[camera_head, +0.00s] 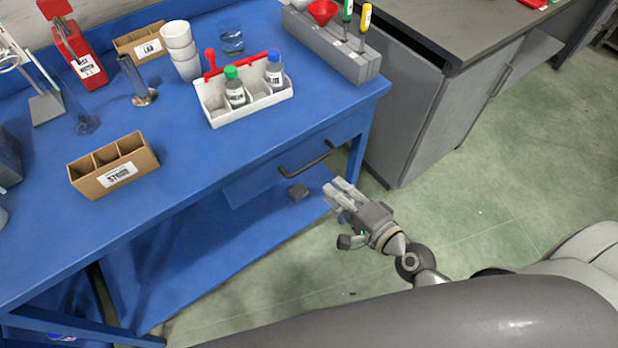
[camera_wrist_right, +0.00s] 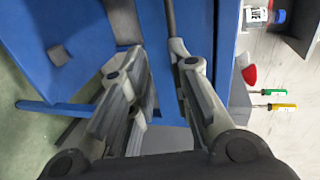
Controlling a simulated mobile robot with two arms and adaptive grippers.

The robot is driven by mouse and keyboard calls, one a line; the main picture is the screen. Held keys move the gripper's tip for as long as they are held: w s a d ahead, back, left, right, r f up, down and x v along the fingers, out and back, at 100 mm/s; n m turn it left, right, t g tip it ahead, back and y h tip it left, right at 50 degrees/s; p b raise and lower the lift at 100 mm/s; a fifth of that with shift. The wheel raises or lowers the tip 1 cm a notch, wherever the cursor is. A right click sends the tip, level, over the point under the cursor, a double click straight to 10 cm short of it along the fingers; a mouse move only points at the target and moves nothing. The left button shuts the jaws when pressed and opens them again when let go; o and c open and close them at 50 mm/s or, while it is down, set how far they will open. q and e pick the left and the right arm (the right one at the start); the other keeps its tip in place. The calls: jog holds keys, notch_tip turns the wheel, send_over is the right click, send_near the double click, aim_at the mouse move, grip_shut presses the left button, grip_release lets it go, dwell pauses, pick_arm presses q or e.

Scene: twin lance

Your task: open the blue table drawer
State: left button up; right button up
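The blue table (camera_head: 200,130) has a blue drawer (camera_head: 262,182) under its right front edge. The drawer looks shut. Its dark bar handle (camera_head: 308,162) runs across the drawer front. My right gripper (camera_head: 336,190) is just in front of the drawer, below and to the right of the handle, and looks apart from it. In the right wrist view my right gripper (camera_wrist_right: 152,58) shows two fingers with a gap between them and nothing held. A dark bar, likely the handle (camera_wrist_right: 171,16), shows beyond the fingertips there. My left gripper is not in view.
On the tabletop are a white bottle carrier (camera_head: 245,115), a cardboard box (camera_head: 112,178), stacked white cups (camera_head: 180,45) and a red device (camera_head: 75,50). A grey cabinet (camera_head: 410,130) stands to the right. Green floor (camera_head: 490,200) is clear.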

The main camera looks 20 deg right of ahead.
aim_at(310, 163)
jog(key=x, duration=0.3)
jog(key=r+p+x, duration=0.1)
jog(key=x, duration=0.3)
jog(key=r+x, duration=0.1)
jog(key=x, duration=0.2)
jog(key=shift+w+a+f, duration=0.1)
jog(key=shift+w+a, duration=0.15)
jog(key=shift+w, duration=0.2)
grip_shut()
